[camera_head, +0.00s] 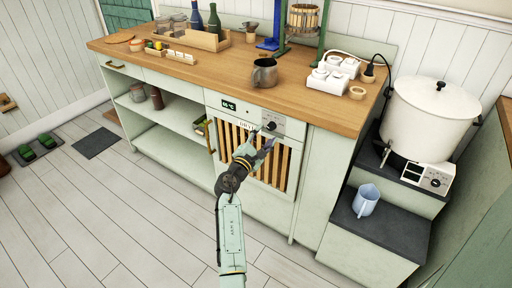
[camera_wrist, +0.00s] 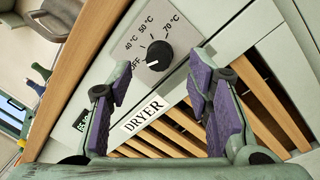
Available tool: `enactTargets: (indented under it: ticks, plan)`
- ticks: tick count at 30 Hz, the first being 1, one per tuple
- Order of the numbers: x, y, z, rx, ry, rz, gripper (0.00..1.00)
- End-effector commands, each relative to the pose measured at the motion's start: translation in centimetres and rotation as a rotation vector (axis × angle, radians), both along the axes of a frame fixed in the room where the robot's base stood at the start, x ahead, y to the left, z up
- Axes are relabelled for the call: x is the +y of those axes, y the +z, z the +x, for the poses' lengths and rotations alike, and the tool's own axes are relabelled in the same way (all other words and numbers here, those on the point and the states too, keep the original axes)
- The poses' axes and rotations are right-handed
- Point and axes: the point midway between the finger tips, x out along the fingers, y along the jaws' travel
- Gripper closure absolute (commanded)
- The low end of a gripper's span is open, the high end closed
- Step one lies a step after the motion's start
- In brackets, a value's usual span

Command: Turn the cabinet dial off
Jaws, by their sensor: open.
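The cabinet dial (camera_wrist: 160,55) is a round black knob on a grey plate marked OFF, 40, 50 and 70 °C. A white mark shows on its lower-left side, roughly toward OFF; its exact setting is hard to tell. In the head view the dial (camera_head: 270,126) sits at the top right of the slatted dryer front. My gripper (camera_wrist: 160,72) is open, with purple-padded fingers to either side of the dial in the wrist view. Nothing is between the fingers, and contact with the dial is not visible. My gripper (camera_head: 260,147) is just below the dial in the head view.
The dryer's wooden slats (camera_head: 238,150) and a small green display (camera_head: 229,105) are beside the dial. A metal mug (camera_head: 264,73) stands on the wooden counter (camera_head: 210,80) above. A white urn (camera_head: 428,115) and a blue jug (camera_head: 366,200) stand at right. The floor at left is mostly clear.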

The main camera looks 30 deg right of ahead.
Motion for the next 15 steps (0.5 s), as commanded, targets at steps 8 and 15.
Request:
enactTargets:
  ticks: [8, 15]
  plan:
    - [5.3, -0.5, -2.7, 0.0, 0.002, 0.0, 0.54]
    - [7.3, -0.6, -3.7, 0.0, 0.001, 0.001, 0.54]
